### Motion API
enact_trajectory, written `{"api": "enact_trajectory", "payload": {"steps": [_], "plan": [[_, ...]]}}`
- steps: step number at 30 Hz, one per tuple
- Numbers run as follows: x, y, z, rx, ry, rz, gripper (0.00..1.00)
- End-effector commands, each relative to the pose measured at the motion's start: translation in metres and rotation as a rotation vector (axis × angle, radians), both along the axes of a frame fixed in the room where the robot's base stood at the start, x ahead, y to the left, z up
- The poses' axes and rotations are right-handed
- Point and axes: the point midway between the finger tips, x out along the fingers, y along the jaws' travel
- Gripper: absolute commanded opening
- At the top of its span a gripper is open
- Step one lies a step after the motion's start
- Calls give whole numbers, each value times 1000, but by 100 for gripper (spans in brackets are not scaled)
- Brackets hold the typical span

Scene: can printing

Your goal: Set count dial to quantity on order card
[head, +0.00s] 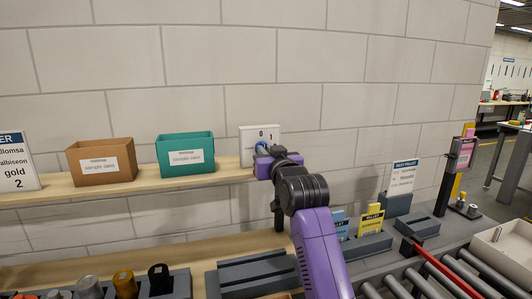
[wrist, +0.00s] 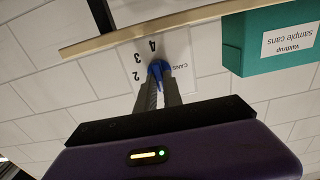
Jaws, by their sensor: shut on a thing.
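The order card (head: 17,165) stands at the left end of the shelf, cut off by the picture edge; it shows "gold" and "2". The count dial is a blue knob (wrist: 158,68) on a white plate (wrist: 178,48), upside down in the wrist view, with 2, 3 and 4 readable. In the head view the plate (head: 262,133) shows 0 and 1, and my gripper hides most of the knob. My gripper (wrist: 159,78) is shut on the knob, one finger on each side. I cannot tell which number the knob points at.
A brown box (head: 100,175) and a teal box (head: 187,166) labelled sample cans stand on the shelf (head: 225,171), left of the dial. Several small cylinders stand lower left.

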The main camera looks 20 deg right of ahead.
Motion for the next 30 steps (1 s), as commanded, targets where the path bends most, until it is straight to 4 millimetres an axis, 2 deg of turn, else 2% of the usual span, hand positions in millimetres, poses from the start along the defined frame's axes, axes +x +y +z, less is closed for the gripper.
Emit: {"api": "enact_trajectory", "payload": {"steps": [11, 30], "plan": [[0, 0, 0, 203, 1, 2, 0], [0, -2, -1, 808, 1, 1, 0]]}}
